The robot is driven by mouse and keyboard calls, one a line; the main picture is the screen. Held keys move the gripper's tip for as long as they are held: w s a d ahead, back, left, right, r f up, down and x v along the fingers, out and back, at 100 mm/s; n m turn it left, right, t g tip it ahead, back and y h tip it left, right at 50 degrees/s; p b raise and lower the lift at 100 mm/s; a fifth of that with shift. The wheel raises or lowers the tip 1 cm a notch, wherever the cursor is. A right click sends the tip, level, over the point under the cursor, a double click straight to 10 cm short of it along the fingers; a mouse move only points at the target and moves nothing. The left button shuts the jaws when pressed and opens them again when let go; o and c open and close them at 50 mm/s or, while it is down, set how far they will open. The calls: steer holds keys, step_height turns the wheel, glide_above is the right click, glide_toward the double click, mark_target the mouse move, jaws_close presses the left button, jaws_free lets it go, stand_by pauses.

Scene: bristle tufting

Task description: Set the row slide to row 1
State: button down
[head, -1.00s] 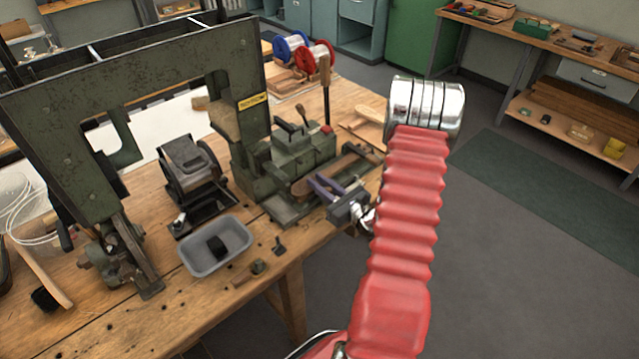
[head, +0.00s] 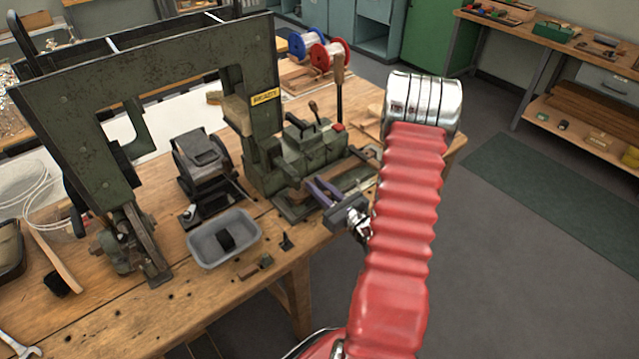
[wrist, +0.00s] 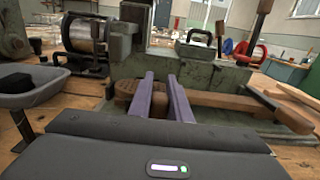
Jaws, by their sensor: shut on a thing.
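The green tufting machine (head: 310,150) stands on the bench. A low slide (head: 292,212) lies along its front, the likely row slide, carrying a brown wooden brush back (head: 294,195). In the wrist view the brush back (wrist: 125,88) is at the finger tips, its handle (wrist: 235,101) running right. My gripper (head: 320,188) has two purple fingers, which also show in the wrist view (wrist: 163,80). They are shut at the front of the slide, close together with a narrow gap.
A grey tray (head: 224,240) with a dark piece inside stands left of my gripper. A black-based device (head: 205,165) stands behind it. A tall green frame (head: 150,85) rises at the left. An upright wooden-handled lever (head: 338,85) stands behind the machine.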

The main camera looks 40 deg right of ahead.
steer(key=shift+a, duration=0.35)
steer(key=c, duration=1.6)
jaws_free()
steer(key=shift+c, duration=0.2)
steer(key=shift+s, duration=0.1)
steer(key=s, duration=1.3)
steer(key=shift+s+a, duration=0.2)
steer(key=shift+s, duration=0.1)
steer(key=shift+f, duration=0.15)
